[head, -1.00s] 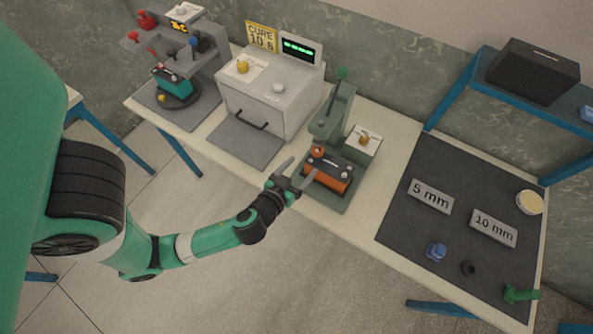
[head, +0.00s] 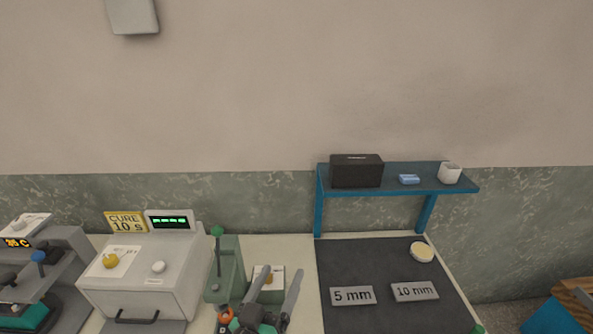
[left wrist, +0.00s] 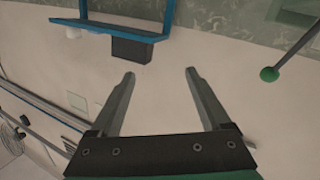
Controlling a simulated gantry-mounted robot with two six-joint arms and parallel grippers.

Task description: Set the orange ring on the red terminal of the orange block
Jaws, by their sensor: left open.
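My left gripper (head: 276,285) is open at the bottom of the head view, beside the green press (head: 226,270), its fingers pointing up toward the wall. In the left wrist view its two fingers (left wrist: 163,78) are wide apart with nothing between them. An orange ring-like part (head: 224,314) shows low by the press, left of the gripper. I cannot tell whether it sits on a terminal. The orange block and its red terminal cannot be made out; they are below the frame or behind the gripper. My right gripper is not in view.
The grey cure oven (head: 150,270) stands left of the press. A white box (head: 275,292) is close behind the gripper. The dark mat (head: 370,265) with 5 mm and 10 mm plates is on the right. A blue shelf (head: 400,170) stands behind. The press's green knob (left wrist: 268,74) is near the fingers.

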